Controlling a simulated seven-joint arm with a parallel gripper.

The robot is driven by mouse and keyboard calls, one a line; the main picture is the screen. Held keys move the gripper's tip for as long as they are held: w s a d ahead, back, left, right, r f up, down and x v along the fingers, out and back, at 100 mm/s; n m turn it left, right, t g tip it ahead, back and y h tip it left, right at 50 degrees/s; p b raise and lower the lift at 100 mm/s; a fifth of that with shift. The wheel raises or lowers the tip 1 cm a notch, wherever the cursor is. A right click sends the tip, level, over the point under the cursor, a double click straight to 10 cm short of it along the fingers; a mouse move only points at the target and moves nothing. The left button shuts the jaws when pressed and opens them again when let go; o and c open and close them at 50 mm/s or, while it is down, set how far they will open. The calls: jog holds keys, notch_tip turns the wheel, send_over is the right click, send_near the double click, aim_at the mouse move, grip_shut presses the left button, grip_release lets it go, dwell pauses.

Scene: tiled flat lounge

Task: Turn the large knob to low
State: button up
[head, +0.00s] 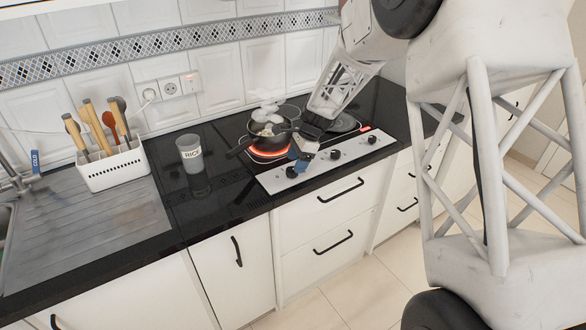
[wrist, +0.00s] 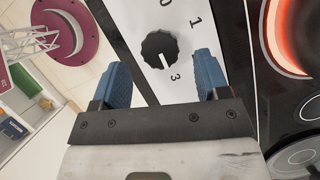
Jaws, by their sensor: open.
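In the wrist view a black knob (wrist: 159,45) sits on the white control panel (wrist: 142,20), with the marks 0, 1 and 3 beside it. Its white pointer line faces the 3. The blue fingers of my gripper (wrist: 163,64) are open, one on each side of the knob in this view; I cannot tell whether they touch it. In the head view my gripper (head: 300,154) hangs over the left part of the stove panel (head: 328,163), by the left knob (head: 291,172). Other knobs (head: 335,153) sit farther right; I cannot tell which is the large one.
A dark pot (head: 260,136) stands, steaming, on a glowing red burner (head: 270,152) just behind my gripper. A rice jar (head: 190,154) stands left of the stove. A white utensil holder (head: 112,168) is beside the sink.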

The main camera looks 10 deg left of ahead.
jog(key=shift+x, duration=1.65)
jog(key=c, duration=0.9)
